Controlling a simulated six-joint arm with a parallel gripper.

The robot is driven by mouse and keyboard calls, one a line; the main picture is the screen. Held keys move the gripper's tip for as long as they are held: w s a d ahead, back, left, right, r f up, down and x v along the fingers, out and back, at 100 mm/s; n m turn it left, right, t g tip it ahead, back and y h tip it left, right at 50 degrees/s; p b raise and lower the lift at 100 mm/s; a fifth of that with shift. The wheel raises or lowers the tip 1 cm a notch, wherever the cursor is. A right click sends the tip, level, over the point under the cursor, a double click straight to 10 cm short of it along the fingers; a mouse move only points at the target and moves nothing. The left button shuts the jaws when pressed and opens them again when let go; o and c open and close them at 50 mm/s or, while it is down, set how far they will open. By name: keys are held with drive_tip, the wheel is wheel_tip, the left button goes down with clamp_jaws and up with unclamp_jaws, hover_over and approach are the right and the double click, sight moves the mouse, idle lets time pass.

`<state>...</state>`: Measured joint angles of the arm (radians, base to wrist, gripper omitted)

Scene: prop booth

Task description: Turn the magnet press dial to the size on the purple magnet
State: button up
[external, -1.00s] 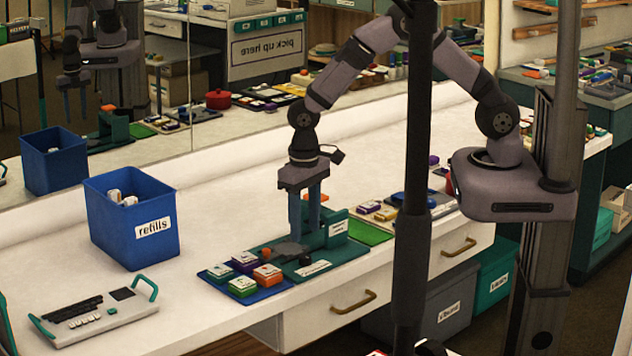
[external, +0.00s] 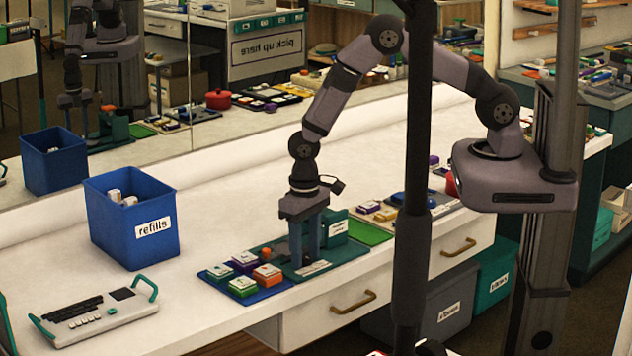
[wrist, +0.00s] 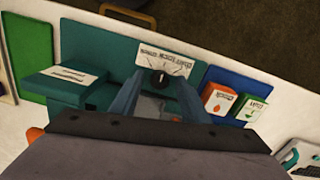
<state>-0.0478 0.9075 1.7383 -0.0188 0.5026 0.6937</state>
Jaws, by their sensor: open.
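The magnet press (external: 345,252) is a teal base with a raised block, near the front edge of the counter. My gripper (external: 307,262) points down over the dial. Its two fingers (wrist: 158,100) are apart, one on each side of the dial; I cannot tell whether they touch it. The purple magnet (external: 244,266) sits in the back row of a blue tray (external: 262,294), with a white top whose print is too small to read.
A blue refills bin (external: 110,215) and a white keyboard device (external: 95,310) stand left. A green mat (external: 368,232) lies right of the press.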

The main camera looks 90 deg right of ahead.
drive_tip(key=c, duration=1.1)
drive_tip(key=shift+o, duration=0.2)
drive_tip(key=shift+n, duration=0.4)
drive_tip(key=n+b, duration=0.1)
drive_tip(key=n, duration=0.4)
drive_tip(key=shift+b, duration=0.4)
drive_tip(key=n+b, duration=0.1)
drive_tip(key=n, duration=0.5)
drive_tip(key=o, duration=1.1)
drive_tip(key=shift+c, duration=0.2)
